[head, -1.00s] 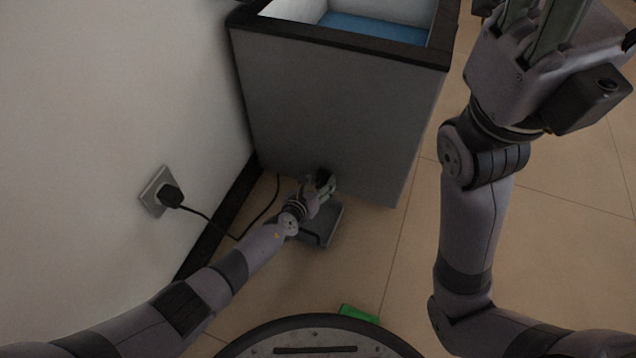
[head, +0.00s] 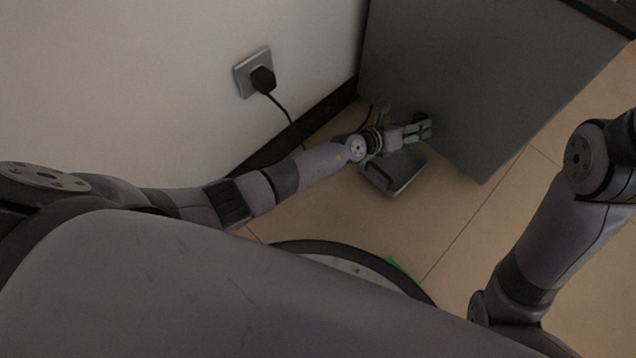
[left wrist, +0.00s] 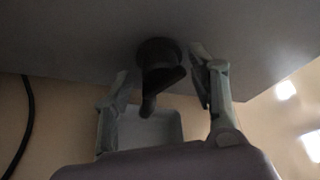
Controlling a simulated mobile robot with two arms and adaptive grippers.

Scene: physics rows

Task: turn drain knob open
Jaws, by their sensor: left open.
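The black drain knob (left wrist: 160,62) is on the wall of the grey tank (head: 480,80), with a dark lever hanging downward and slightly left in the left wrist view. My left gripper (head: 428,128) is low at the tank's side in the head view. In the left wrist view its two fingers (left wrist: 164,78) are open, one on each side of the knob. I cannot tell whether either finger touches it. In the head view the gripper mostly hides the knob (head: 420,117). My right gripper is outside the frames.
A grey tray (head: 400,178) stands on the tiled floor under my left gripper. A black plug (head: 263,79) sits in a wall socket (head: 246,84), its cable running down to the floor. A green object (head: 399,266) shows partly beside my base.

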